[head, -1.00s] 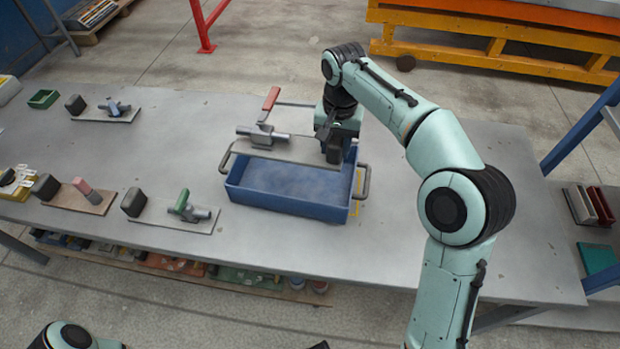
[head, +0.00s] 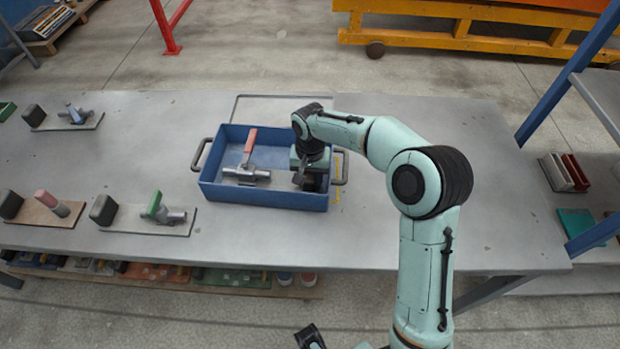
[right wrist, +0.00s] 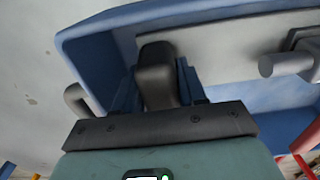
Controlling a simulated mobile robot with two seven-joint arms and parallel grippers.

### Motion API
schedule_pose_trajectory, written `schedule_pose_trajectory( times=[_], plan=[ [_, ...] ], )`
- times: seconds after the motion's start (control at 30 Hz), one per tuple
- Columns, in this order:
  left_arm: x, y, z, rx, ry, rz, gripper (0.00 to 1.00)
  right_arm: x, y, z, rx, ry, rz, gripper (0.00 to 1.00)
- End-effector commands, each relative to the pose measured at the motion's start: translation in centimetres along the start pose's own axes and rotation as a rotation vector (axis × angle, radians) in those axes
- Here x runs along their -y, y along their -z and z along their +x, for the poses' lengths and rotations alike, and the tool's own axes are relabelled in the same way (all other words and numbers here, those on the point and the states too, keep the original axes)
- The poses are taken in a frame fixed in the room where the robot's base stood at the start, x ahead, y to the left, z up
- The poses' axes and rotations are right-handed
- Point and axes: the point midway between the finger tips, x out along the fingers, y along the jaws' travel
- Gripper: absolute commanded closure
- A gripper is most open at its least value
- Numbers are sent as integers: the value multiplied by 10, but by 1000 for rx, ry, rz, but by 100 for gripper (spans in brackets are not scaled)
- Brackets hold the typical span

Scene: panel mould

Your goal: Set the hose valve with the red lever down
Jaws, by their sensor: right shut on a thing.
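The hose valve with the red lever (head: 249,150) is a grey metal body on a grey plate, inside the blue box (head: 213,186). Its lever points toward the far side of the box. My right gripper (head: 308,181) is down at the right end of the box. In the right wrist view my right gripper (right wrist: 157,92) is shut on the dark grip block (right wrist: 157,58) of the valve's plate (right wrist: 225,42). Part of the valve shows at the right there. I cannot tell whether the plate touches the box floor.
A valve with a green lever (head: 153,206) and one with a blue lever (head: 73,112) stand on plates to the left. A board with a pink-topped post (head: 52,203) lies beside them. A thin rectangular outline (head: 275,97) shows behind the box. The table right of the box is clear.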

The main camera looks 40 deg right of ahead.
Motion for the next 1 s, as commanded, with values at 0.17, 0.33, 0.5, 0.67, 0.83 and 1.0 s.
schedule_pose_trajectory(
  times=[0.17, 0.33, 0.5, 0.67, 0.83, 1.0],
  plan=[
    [0, 0, 0, -1, 0, 0, 0, 1, 1, 2, -4, 4, 1, 100],
    [0, 0, 0, -1, 0, 0, 0, 1, 1, 3, -3, 3, 1, 100],
    [0, 1, 1, -2, -1, 0, 0, 0, 0, 4, -2, 1, 1, 49],
    [0, 1, 1, -2, -1, 0, 0, 0, 0, 4, -2, 1, 1, 49],
    [0, 0, -1, 0, 0, 0, 0, 0, 1, -4, -3, 2, 1, 49],
    [-1, -2, -4, 4, 1, 0, 0, 0, 1, -35, -5, 4, 3, 49]
  ],
)
